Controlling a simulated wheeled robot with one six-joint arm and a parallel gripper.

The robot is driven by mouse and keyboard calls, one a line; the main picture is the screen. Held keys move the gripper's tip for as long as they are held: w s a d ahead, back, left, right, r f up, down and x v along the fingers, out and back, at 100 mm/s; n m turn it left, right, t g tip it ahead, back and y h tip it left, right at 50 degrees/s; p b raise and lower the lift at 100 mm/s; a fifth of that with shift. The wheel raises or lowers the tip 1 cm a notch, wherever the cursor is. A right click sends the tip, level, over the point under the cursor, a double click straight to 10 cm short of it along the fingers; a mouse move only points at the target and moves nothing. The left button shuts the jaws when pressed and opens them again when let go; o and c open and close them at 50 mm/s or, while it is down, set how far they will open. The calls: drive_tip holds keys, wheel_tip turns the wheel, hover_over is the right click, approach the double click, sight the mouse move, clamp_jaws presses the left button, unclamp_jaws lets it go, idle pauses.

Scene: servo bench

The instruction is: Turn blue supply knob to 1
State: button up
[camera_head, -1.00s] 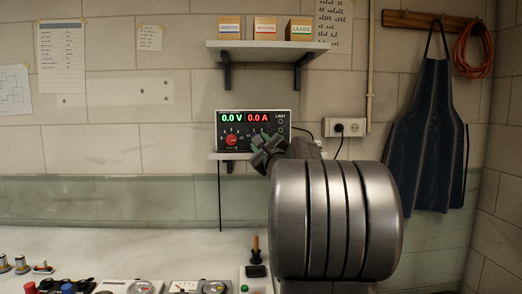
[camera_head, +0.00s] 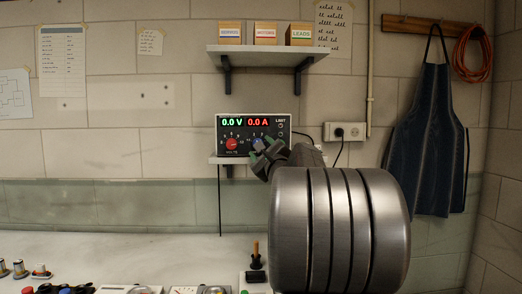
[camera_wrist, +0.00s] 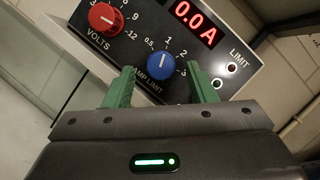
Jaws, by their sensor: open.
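The blue knob (camera_wrist: 160,66) sits on the dark front panel of the power supply, above the words AMP LIMIT. Its scale shows 0.5, 1, 2 and 3; I cannot read its pointer surely. It also shows small in the head view (camera_head: 257,142). My gripper (camera_wrist: 160,70) is open, with one green finger to the left of the knob and one to the right. I see gaps between fingers and knob; I cannot tell how far the tips reach in depth. In the head view my gripper (camera_head: 263,158) is just below the knob.
The red VOLTS knob (camera_wrist: 105,19) is left of the blue one. The supply's display (camera_head: 245,121) reads 0.0 V and 0.0 A. The supply stands on a small wall shelf (camera_head: 228,160), below a larger shelf (camera_head: 268,49) with three boxes. A socket (camera_head: 344,131) is to the right.

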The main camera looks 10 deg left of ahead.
drive_tip(key=b+v, duration=0.2)
drive_tip(key=v, duration=1)
drive_tip(key=shift+s+d, duration=0.25)
drive_tip(key=shift+s, duration=0.05)
drive_tip(key=shift+w, duration=0.1)
drive_tip(key=p+x, duration=0.2)
drive_tip(key=x, duration=1.1)
drive_tip(key=shift+w+a+p, duration=0.25)
drive_tip(key=shift+a+p, duration=0.05)
drive_tip(key=shift+p, duration=0.1)
drive_tip(key=shift+s, duration=0.1)
